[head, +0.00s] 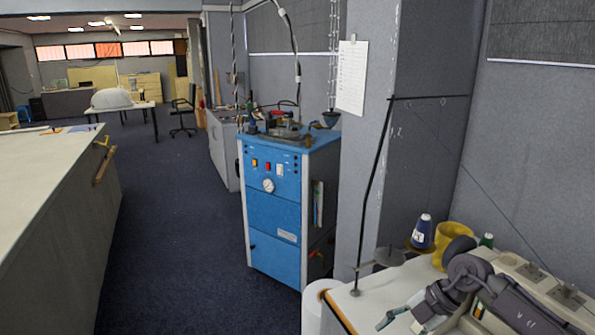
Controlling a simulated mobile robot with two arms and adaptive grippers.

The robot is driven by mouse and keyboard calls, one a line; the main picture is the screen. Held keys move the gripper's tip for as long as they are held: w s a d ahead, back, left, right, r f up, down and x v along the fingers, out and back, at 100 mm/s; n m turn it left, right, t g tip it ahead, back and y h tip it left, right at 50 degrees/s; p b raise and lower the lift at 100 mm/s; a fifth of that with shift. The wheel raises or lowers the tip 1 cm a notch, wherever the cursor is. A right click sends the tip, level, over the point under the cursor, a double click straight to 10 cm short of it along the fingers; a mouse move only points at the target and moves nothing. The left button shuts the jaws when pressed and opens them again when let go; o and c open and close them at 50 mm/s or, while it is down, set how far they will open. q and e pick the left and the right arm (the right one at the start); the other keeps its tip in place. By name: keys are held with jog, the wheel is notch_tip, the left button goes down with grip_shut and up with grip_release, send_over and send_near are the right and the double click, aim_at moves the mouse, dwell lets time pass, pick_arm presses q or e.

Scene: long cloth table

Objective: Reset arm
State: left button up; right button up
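My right arm comes in from the lower right corner, dark grey with a round joint. It lies in front of a cream work table with machines on it. My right gripper (401,322) is at the lower right, pointing to the left and down over the white table end (372,296). Its fingers look apart, with nothing seen between them. My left arm and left gripper are out of view.
A blue cabinet (273,217) with a gauge stands at the middle. A blue thread cone (422,232) and a yellow cup (453,245) stand behind my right arm. A long table (48,180) is at left. Dark carpet (175,240) between is clear.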

jog(key=a+r+m+t+y, duration=0.1)
jog(key=a+r+t+y, duration=0.35)
jog(key=a, duration=0.45)
jog(key=a+r+m+t+y, duration=0.2)
jog(key=a+r+t+y, duration=0.3)
jog(key=a, duration=0.3)
jog(key=d+m+t+h, duration=0.8)
jog(key=m+t+h, duration=0.15)
jog(key=m, duration=0.35)
jog(key=s+d+f+m+g+h, duration=0.4)
jog(key=s+d+f+m+h, duration=0.15)
jog(key=f+h, duration=0.2)
jog(key=s+d+f+m+g, duration=0.1)
jog(key=s+f+g, duration=0.55)
jog(key=s, duration=0.45)
jog(key=s+d+f+m+g, duration=0.1)
jog(key=s+f+g, duration=0.5)
jog(key=s, duration=0.6)
notch_tip(320, 180, down, 28)
jog(key=s, duration=0.2)
jog(key=s+d+f+g, duration=0.2)
jog(key=s+f, duration=1.3)
jog(key=s, duration=0.1)
jog(key=shift+d+f+n, duration=0.15)
jog(key=shift+d+n, duration=0.2)
jog(key=shift+n, duration=0.1)
